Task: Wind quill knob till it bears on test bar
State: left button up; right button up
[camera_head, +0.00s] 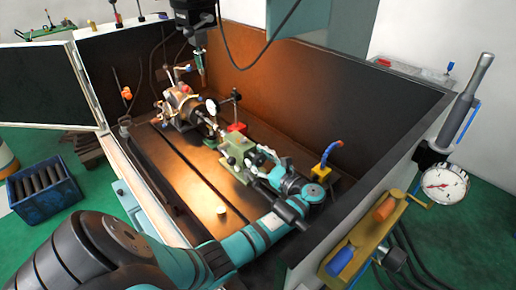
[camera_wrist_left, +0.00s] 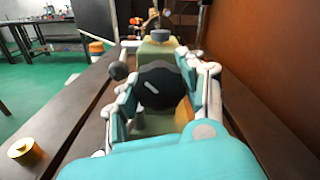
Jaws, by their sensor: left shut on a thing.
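The green tailstock (camera_head: 238,153) stands on the dark slotted bed inside the machine. It also shows in the wrist view (camera_wrist_left: 155,52). The quill knob (camera_wrist_left: 162,88) is a black disc with a white mark on the tailstock's near end. My left gripper (camera_head: 262,160) reaches in from the right end of the bed. Its fingers (camera_wrist_left: 160,95) lie on both sides of the knob and are shut on it. The test bar (camera_head: 210,122) lies between the chuck (camera_head: 182,106) and the tailstock. Its contact with the quill is too small to tell. My right gripper is not in view.
A dial gauge on a red-based stand (camera_head: 236,127) stands close behind the tailstock. A yellow stand with a blue hose (camera_head: 322,172) is near my left wrist. Enclosure walls surround the bed.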

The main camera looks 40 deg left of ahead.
pick_arm(q)
jog(key=shift+c, duration=1.4)
jog(key=shift+p, duration=0.35)
jog(key=shift+r+m+p, duration=0.1)
jog(key=shift+m+p, duration=0.5)
jog(key=shift+p, duration=0.15)
jog(key=shift+c, duration=0.2)
jog(key=m+p, duration=0.3)
jog(key=p, duration=0.2)
jog(key=shift+r+m, duration=0.15)
jog(key=shift+m, duration=0.15)
jog(key=shift+m+p, duration=1.1)
jog(key=shift+c, duration=0.2)
jog(key=shift+f+m+p, duration=0.3)
jog(key=shift+m+p, duration=0.35)
jog(key=shift+m, duration=0.25)
